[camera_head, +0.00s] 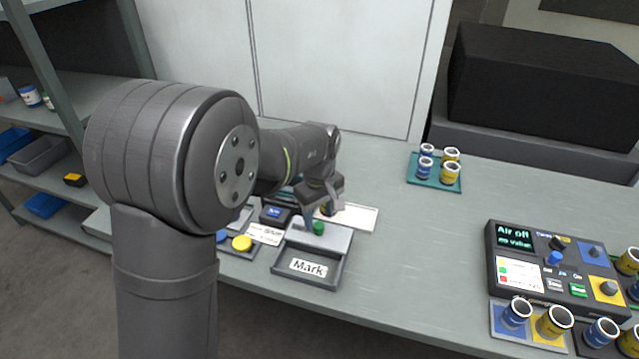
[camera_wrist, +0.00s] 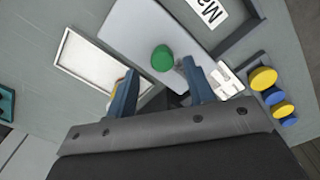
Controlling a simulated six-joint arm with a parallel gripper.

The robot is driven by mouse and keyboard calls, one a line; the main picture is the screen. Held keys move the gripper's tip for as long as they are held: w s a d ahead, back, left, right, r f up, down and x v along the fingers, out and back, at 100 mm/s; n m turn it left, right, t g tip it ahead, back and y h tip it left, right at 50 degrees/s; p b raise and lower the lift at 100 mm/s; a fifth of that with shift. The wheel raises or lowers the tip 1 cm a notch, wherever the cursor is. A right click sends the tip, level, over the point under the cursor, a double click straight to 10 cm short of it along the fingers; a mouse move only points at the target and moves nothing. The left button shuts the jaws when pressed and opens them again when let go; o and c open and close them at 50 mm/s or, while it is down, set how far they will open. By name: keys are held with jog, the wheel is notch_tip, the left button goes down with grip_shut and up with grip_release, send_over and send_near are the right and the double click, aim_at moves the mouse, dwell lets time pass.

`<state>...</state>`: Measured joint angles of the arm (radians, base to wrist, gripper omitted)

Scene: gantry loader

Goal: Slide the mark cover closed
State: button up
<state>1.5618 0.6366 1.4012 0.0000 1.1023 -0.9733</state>
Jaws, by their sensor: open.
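The mark cover (camera_head: 330,238) is a light grey plate with a green knob (camera_head: 318,228), on a dark grey box (camera_head: 278,267) bearing a "Mark" label (camera_head: 307,267). The cover lies over the back part of the box; the front part with the label is uncovered. In the wrist view the cover (camera_wrist: 130,28) and the green knob (camera_wrist: 162,58) show at upper middle, with part of the label (camera_wrist: 210,10). My gripper (camera_wrist: 158,66) is open and empty, its blue fingertips either side of the knob's near edge. Contact with the knob cannot be told.
Blue and yellow buttons (camera_head: 242,243) sit just left of the box. A white-framed panel (camera_head: 357,217) lies behind it to the right. A teal tray (camera_head: 423,182) with several cups stands farther back. A control unit (camera_head: 535,283) is at right. The table between is clear.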

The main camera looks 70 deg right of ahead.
aim_at(320, 224)
notch_tip(320, 224, up, 16)
jog(key=shift+f, duration=0.25)
jog(key=shift+f, duration=0.1)
dwell(0.5)
notch_tip(320, 224, down, 17)
jog(key=shift+f, duration=0.15)
jog(key=shift+a, duration=0.1)
dwell(0.3)
